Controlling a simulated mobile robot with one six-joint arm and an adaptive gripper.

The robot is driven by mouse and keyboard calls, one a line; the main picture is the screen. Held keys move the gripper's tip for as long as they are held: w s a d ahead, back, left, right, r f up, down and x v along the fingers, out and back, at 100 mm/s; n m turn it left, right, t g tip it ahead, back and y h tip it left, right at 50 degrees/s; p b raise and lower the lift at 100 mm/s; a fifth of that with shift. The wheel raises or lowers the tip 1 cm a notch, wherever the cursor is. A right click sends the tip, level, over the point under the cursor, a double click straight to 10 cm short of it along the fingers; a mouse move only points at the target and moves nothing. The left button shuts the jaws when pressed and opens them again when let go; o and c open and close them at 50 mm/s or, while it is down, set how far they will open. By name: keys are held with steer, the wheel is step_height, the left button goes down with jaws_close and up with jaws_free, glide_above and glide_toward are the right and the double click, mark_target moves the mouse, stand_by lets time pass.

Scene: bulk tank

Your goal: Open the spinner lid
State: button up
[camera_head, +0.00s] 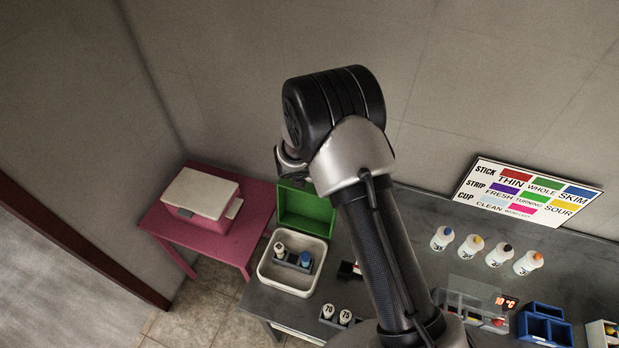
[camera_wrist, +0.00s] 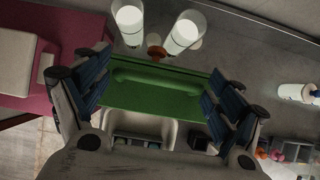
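The likely spinner is a pink box (camera_head: 199,217) with a flat cream lid (camera_head: 200,193) on a pink side table at the left. The lid looks shut. No label on it can be read. Part of the pale lid also shows at the left edge of the wrist view (camera_wrist: 22,45). My gripper (camera_wrist: 158,98) is open and empty, with its fingers wide apart above the green bin. It is well to the right of the pink box and touches nothing that I can see. In the head view my arm hides most of the gripper.
The pink table (camera_head: 165,222) stands left of the grey bench (camera_head: 410,215). A green bin (camera_head: 305,208), a white tray (camera_head: 290,282) with small bottles, white bottles (camera_head: 499,255) and a blue rack (camera_head: 544,326) are on the bench. Two glasses of white liquid (camera_wrist: 130,22) show beyond the bin.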

steer(key=shift+o, duration=1.2)
steer(key=shift+s+f, duration=0.1)
steer(key=shift+s, duration=0.05)
steer(key=v, duration=1.2)
